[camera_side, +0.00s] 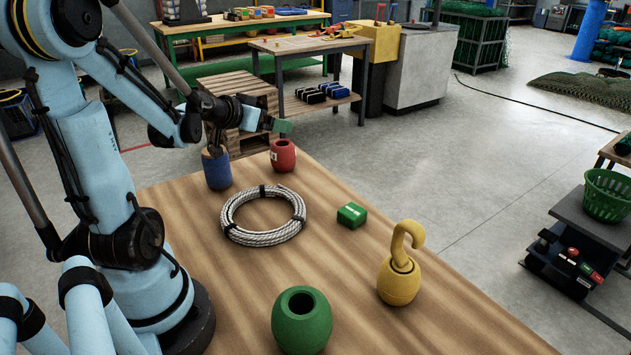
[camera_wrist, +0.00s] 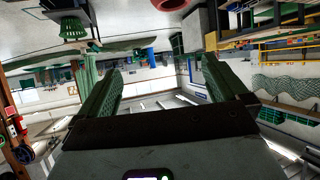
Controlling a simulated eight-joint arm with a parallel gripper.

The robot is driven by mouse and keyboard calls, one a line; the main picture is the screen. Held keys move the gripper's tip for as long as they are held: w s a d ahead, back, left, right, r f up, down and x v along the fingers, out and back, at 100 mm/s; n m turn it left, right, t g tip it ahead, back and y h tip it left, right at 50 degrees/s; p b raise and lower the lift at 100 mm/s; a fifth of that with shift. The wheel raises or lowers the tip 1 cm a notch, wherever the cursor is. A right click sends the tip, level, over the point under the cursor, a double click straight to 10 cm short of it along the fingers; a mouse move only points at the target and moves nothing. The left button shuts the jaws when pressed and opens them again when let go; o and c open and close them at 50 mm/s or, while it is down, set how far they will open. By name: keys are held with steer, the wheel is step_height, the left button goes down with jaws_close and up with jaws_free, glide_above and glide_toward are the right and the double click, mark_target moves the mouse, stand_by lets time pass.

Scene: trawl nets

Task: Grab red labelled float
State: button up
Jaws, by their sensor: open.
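The red float (camera_side: 283,155) stands upright at the far edge of the wooden table, with a pale label on its left side. My gripper (camera_side: 280,126) is above it, stretched out roughly level and pointing right, apart from the float. In the wrist view my gripper (camera_wrist: 162,85) is open, its two green fingers spread with nothing between them. That view looks across the room and appears upside down. A red rounded shape (camera_wrist: 170,4) is cut off at its top edge and looks like the red float.
A blue float (camera_side: 217,170) stands left of the red one. A rope coil (camera_side: 263,216), a small green box (camera_side: 351,215), a yellow float with a hook (camera_side: 398,282) and a green float (camera_side: 301,322) are nearer. The table (camera_side: 450,320) is bare at front right.

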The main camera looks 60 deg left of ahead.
steer(key=s+a, duration=0.1)
steer(key=a, duration=0.1)
glide_toward(276, 148)
steer(key=shift+y, duration=0.3)
steer(key=shift+d+f+x, duration=0.1)
steer(key=shift+x, duration=0.9)
steer(key=shift+d+f+x, duration=0.15)
steer(key=shift+x, duration=4.6)
steer(key=c, duration=1.1)
steer(key=shift+r, duration=0.2)
